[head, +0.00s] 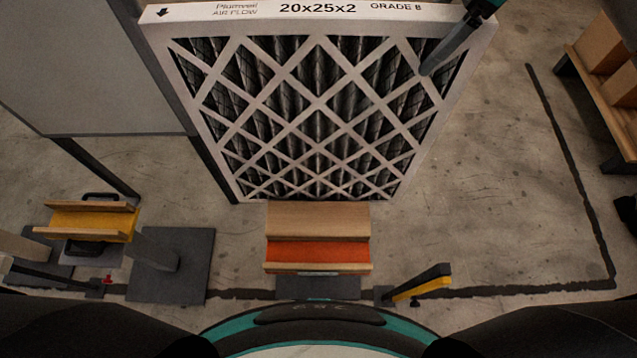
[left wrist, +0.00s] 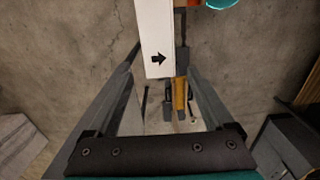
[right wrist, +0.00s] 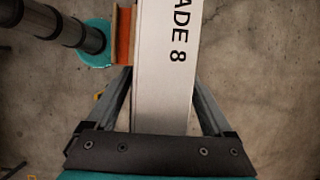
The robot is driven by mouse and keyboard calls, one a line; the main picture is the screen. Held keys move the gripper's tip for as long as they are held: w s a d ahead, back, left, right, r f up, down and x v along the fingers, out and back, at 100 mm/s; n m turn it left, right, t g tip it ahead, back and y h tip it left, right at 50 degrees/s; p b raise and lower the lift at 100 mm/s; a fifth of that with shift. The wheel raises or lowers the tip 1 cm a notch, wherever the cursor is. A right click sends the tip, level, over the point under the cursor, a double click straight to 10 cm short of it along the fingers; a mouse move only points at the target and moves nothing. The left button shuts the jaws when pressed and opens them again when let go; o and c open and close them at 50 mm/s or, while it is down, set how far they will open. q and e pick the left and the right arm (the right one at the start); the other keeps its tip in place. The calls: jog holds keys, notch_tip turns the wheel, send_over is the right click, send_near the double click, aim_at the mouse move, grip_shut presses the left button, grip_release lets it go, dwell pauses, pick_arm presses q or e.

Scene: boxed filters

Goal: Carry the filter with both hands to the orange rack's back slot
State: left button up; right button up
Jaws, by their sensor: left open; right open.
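The filter (head: 310,110) is a large white-framed panel with a diamond lattice over dark pleats. It stands upright, with its printed edge on top, and its foot meets the orange rack (head: 318,252) low in the middle of the head view. I cannot tell whether the foot sits in a slot. My right gripper (right wrist: 158,78) is open, its fingers on either side of the filter's top edge near the right end; one finger shows before the lattice in the head view.
A yellow-and-black piece (head: 420,286) is right of the orange rack. A bench with boxes (head: 600,50) is at the far right. Floor between is clear.

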pick_arm(q)
jog(key=shift+r, duration=1.6)
pick_arm(e)
jog(key=shift+r, duration=0.1)
jog(key=v, duration=1.2)
